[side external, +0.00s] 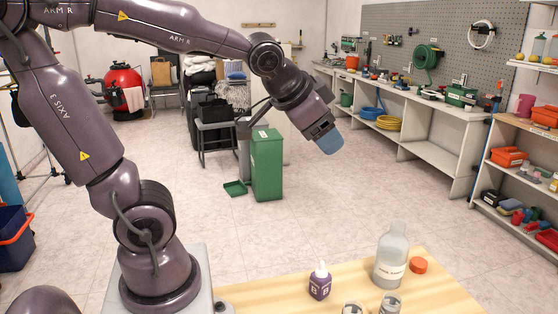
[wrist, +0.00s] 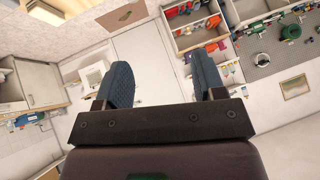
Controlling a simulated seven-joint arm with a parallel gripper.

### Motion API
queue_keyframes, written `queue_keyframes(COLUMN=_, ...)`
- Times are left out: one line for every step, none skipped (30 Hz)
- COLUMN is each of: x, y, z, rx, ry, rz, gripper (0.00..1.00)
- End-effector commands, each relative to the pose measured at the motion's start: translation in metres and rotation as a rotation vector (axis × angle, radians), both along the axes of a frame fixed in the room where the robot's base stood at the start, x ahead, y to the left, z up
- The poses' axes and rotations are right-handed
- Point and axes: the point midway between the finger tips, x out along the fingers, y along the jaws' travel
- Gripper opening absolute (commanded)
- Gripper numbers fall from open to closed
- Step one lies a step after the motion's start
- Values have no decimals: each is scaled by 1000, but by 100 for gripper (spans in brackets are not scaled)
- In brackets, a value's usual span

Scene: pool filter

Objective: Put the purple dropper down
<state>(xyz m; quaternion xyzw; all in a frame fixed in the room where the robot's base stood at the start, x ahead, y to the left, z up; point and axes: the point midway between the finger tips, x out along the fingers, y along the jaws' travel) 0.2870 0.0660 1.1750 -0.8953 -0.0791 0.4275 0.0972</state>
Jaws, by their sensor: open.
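The purple dropper (side external: 320,282) is a small bottle with a white tip, standing upright on the wooden table (side external: 440,293) in the side external view. My gripper (side external: 330,140) is raised high above the table, well apart from the dropper. In the wrist view my gripper (wrist: 162,85) shows two blue fingers spread wide with nothing between them. The dropper does not show in the wrist view.
A clear labelled bottle (side external: 391,257) stands right of the dropper, with an orange cap (side external: 418,265) beside it. Glass containers (side external: 389,303) stand at the table's front, partly cut off. A green bin (side external: 267,165) stands on the floor behind.

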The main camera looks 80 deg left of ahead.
Motion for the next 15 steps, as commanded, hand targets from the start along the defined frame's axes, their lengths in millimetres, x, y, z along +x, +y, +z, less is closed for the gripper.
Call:
queue_keyframes(x=-23, y=-18, z=-1, rx=-57, ry=30, rz=-5, gripper=63)
queue_keyframes(x=-35, y=-27, z=-4, rx=-91, ry=55, rz=-7, gripper=63)
queue_keyframes(x=-49, y=-37, z=-8, rx=-131, ry=86, rz=-11, gripper=63)
queue_keyframes(x=-58, y=-43, z=-10, rx=-157, ry=106, rz=-15, gripper=63)
queue_keyframes(x=-66, y=-49, z=-12, rx=-179, ry=123, rz=-20, gripper=63)
queue_keyframes(x=-75, y=-55, z=-15, rx=-204, ry=145, rz=-26, gripper=63)
queue_keyframes(x=-80, y=-59, z=-16, rx=-218, ry=157, rz=-30, gripper=63)
queue_keyframes(x=-84, y=-62, z=-17, rx=-230, ry=169, rz=-33, gripper=63)
queue_keyframes(x=-88, y=-64, z=-18, rx=-240, ry=178, rz=-36, gripper=63)
queue_keyframes(x=-90, y=-66, z=-19, rx=-246, ry=185, rz=-38, gripper=63)
queue_keyframes(x=-91, y=-67, z=-19, rx=-250, ry=188, rz=-39, gripper=63)
queue_keyframes(x=-92, y=-67, z=-19, rx=-252, ry=190, rz=-39, gripper=63)
queue_keyframes(x=-92, y=-67, z=-19, rx=-252, ry=191, rz=-39, gripper=63)
queue_keyframes(x=-92, y=-67, z=-19, rx=-252, ry=191, rz=-39, gripper=63)
queue_keyframes(x=-92, y=-67, z=-19, rx=-251, ry=190, rz=-38, gripper=63)
